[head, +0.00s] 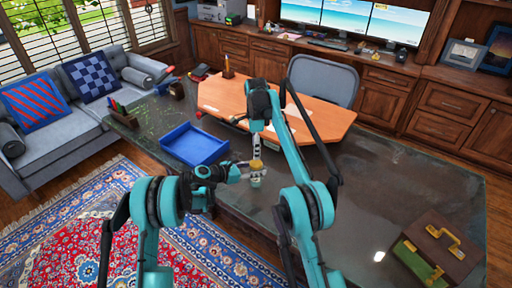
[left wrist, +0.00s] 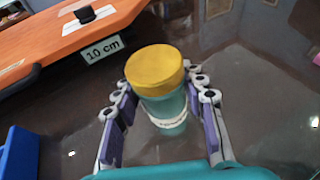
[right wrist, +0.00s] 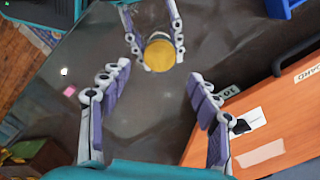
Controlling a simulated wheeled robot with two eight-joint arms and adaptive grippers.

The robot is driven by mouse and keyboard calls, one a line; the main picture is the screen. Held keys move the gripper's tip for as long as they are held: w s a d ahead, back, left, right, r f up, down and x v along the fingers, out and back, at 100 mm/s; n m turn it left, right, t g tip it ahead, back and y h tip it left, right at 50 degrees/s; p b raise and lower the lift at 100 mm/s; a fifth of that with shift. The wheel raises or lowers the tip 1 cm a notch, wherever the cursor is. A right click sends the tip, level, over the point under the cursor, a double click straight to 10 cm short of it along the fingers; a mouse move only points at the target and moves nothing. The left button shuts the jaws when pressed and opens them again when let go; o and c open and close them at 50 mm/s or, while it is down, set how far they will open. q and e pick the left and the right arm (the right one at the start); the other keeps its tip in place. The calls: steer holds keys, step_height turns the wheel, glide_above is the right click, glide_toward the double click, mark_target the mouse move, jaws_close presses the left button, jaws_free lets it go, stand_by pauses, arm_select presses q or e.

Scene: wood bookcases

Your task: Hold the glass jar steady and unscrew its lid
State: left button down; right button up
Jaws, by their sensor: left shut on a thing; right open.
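The glass jar (left wrist: 167,107) is teal and upright, with a yellow lid (left wrist: 155,70) on top. My left gripper (left wrist: 160,108) is shut on the jar's body from both sides, below the lid. In the head view the jar (head: 256,180) is small, with my left gripper (head: 243,172) at its left. The lid (right wrist: 159,54) shows from above in the right wrist view, beyond my open right gripper (right wrist: 160,78). The right fingers are apart with nothing between their pads, and in the head view they are above the jar. The lid sits on the jar.
A blue tray (head: 195,144) lies on the dark glossy table (head: 395,190). An orange raised board (head: 310,115) with a "10 cm" label (left wrist: 103,50) stands behind the jar. A brown box with a yellow handle (head: 436,250) is at the right front.

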mark_target(256, 163)
steer(key=m, duration=1.2)
steer(key=shift+f+m, duration=0.3)
steer(key=shift+f, duration=0.25)
step_height(256, 163, down, 7)
steer(key=shift+r, duration=0.1)
steer(key=c, duration=1.2)
steer(key=shift+n, duration=1.8)
